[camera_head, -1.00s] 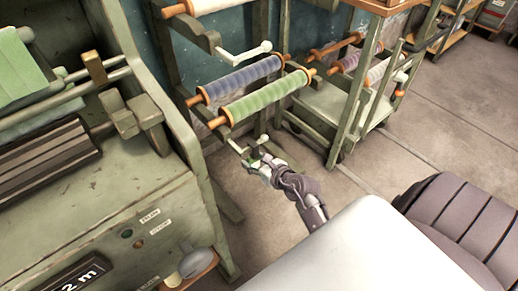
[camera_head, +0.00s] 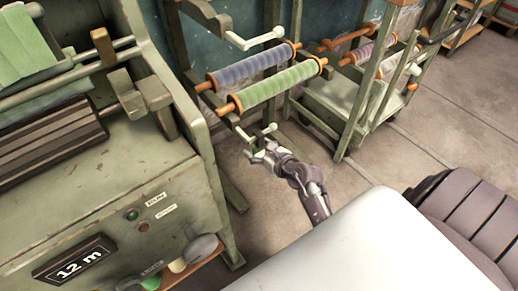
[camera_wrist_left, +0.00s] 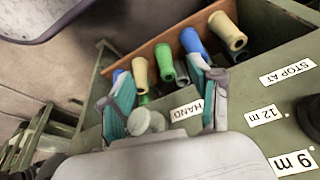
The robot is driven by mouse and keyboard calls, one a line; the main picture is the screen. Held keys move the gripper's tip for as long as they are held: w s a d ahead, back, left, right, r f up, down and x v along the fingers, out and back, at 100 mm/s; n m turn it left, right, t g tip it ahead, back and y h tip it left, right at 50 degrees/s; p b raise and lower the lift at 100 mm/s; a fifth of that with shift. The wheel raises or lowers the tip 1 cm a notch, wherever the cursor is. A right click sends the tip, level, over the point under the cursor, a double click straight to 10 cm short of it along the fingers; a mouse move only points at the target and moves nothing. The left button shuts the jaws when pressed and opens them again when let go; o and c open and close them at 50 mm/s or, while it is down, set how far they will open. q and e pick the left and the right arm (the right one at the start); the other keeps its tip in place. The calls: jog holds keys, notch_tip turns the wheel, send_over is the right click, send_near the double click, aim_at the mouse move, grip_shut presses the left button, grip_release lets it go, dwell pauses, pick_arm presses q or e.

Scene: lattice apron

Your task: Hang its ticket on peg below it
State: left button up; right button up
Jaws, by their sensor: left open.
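A green roll (camera_head: 277,85) hangs on the rack, with a blue roll (camera_head: 246,68) behind it. No ticket can be made out. My left gripper (camera_wrist_left: 160,100) shows in the left wrist view, open, its teal-padded fingers apart. A round grey knob (camera_wrist_left: 147,121) shows between them, near a tray of coloured tubes (camera_wrist_left: 165,62).
A wheeled rack (camera_head: 340,100) with more rolls stands right of the green roll. A dark ribbed object (camera_head: 470,215) is at lower right. Floor (camera_head: 450,130) is clear at right.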

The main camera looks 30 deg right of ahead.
jog(key=shift+s, duration=0.1)
jog(key=v, duration=1.2)
